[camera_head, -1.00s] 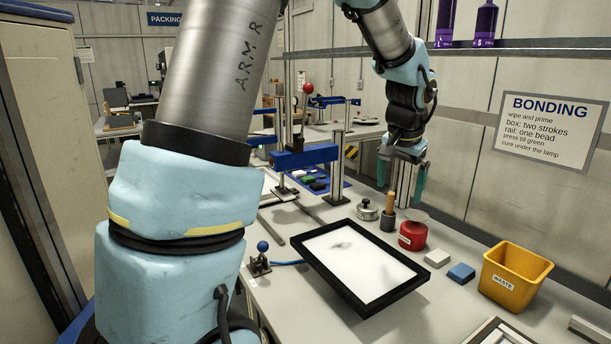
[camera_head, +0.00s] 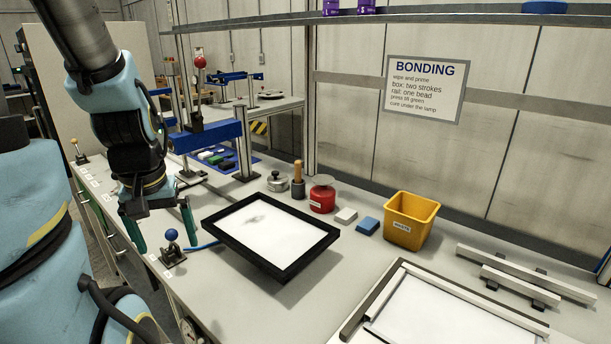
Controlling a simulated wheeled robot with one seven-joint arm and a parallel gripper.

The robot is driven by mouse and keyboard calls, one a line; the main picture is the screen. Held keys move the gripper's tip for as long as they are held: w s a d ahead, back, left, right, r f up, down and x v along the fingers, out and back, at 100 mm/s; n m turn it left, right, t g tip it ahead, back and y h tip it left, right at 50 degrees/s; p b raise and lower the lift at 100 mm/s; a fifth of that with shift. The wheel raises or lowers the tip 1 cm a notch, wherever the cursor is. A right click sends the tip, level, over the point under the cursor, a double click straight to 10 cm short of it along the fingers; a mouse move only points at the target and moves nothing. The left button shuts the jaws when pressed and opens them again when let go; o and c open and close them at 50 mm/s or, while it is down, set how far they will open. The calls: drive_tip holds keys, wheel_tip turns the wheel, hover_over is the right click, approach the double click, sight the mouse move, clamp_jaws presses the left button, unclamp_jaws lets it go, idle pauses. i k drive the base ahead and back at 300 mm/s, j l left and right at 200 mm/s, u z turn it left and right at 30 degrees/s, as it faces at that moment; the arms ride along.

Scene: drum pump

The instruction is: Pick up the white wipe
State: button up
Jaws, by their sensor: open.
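A small white block, the white wipe (camera_head: 346,215), lies on the bench between the red can and the blue block. My gripper (camera_head: 163,232) is open and empty at the left, its two green fingers pointing down near the bench's front edge. It is well to the left of the wipe, with the black-framed tray between them. Nothing hides the wipe.
A black-framed white panel (camera_head: 285,224) fills the middle of the bench. A red can (camera_head: 322,199), blue block (camera_head: 367,226) and yellow waste bin (camera_head: 410,221) stand near the wipe. A blue-knobbed clamp (camera_head: 173,251) is close to my gripper. A blue press (camera_head: 207,137) stands behind.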

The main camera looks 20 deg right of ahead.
sight(345, 216)
drive_tip(key=z, duration=1)
